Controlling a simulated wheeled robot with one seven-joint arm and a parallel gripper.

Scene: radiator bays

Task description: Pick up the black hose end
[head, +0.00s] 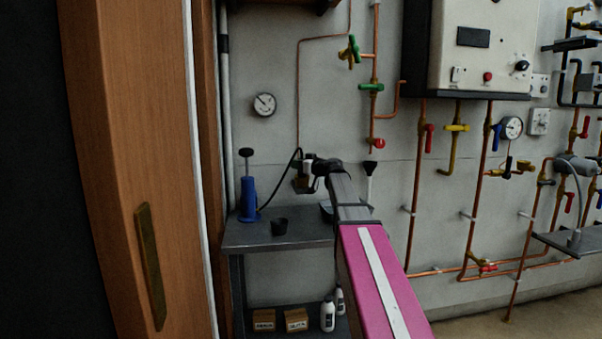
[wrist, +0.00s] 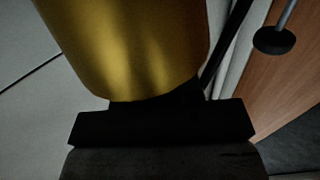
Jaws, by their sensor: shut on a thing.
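A thin black hose (head: 284,187) rises from beside the blue hand pump (head: 249,200) and arcs up to my gripper (head: 308,167). The gripper is at the end of my arm, above the grey bench and in front of the wall. It is shut on the black hose end, which is small and largely hidden among the dark fingers in the head view. In the wrist view a large brass cylinder (wrist: 135,45) fills the upper middle, just beyond a black block. I cannot tell whether the brass belongs to the hose end.
The grey bench (head: 270,236) holds the pump and a small black cup (head: 279,226). Boxes (head: 296,320) and white bottles (head: 327,315) sit below. A wooden door (head: 130,150) stands close at left. Copper pipes (head: 415,190) and valves line the wall at right.

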